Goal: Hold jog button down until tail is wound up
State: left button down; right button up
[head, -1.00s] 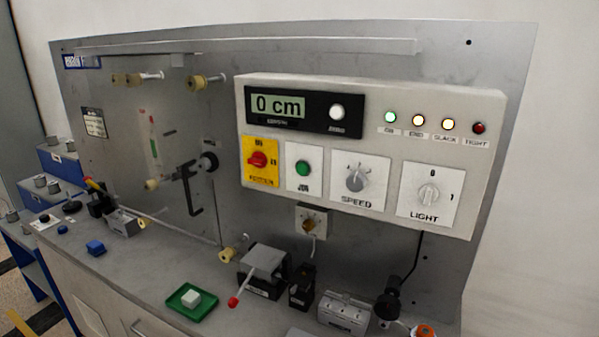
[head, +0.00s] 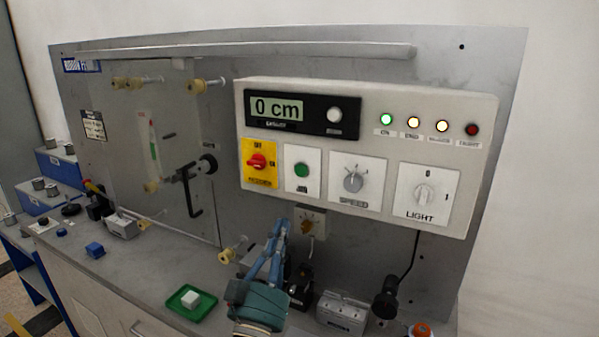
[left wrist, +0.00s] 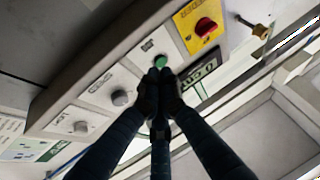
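The green jog button (head: 301,170) sits on a white plate on the control box, right of the red and yellow power switch (head: 258,161). My left gripper (head: 280,225) has risen in front of the panel, below the button. Its fingers are drawn together with nothing visible between them. In the left wrist view the closed fingertips (left wrist: 160,78) point at the green button (left wrist: 160,62) and cover its near side. In the head view a gap shows between fingertips and button. The display (head: 277,108) reads 0 cm. No right gripper shows.
The green, END and SLACK lamps (head: 442,126) are lit; the TIGHT lamp (head: 471,129) is dark red. The speed knob (head: 353,181) and light knob (head: 425,195) are right of the button.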

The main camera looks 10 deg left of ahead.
pick_arm(q)
notch_tip(320, 180, up, 8)
jog(key=s+a+n+t+y, duration=0.1)
jog(key=n+t+y, duration=0.1)
jog(key=t+y, duration=0.1)
jog(key=shift+s+a+n, duration=0.15)
jog(key=shift+a+n, duration=0.15)
jog(key=shift+r, duration=0.1)
